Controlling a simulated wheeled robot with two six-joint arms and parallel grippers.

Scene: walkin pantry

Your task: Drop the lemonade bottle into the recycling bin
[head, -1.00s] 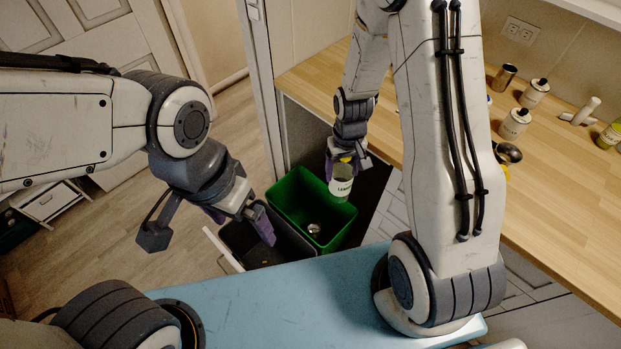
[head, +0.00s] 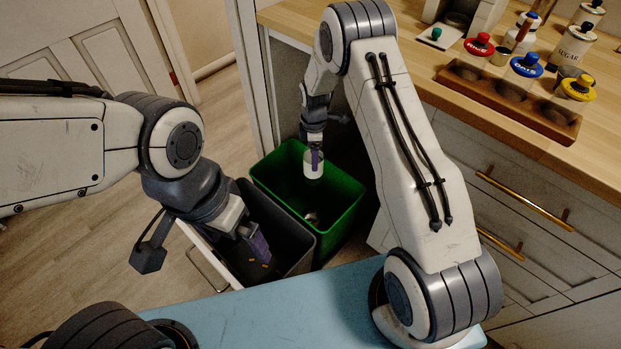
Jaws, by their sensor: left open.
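The lemonade bottle (head: 308,172), pale with a white label, hangs in my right gripper (head: 315,160). It is over the opening of the green bin (head: 340,225), near its back part. One purple finger pad covers part of the bottle, and its cap is hidden. The green bin stands beside a dark grey bin (head: 298,262) in a pulled-out drawer. A small shiny item (head: 312,217) lies inside the green bin. My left gripper (head: 258,252) is open and empty, over the grey bin.
The wooden counter (head: 420,92) at right holds a dark wooden rack (head: 508,103), lidded jars, a sugar container (head: 572,45) and other small items. Drawers with brass handles (head: 525,200) are below. A white door (head: 75,50) stands at back left, with open floor in front.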

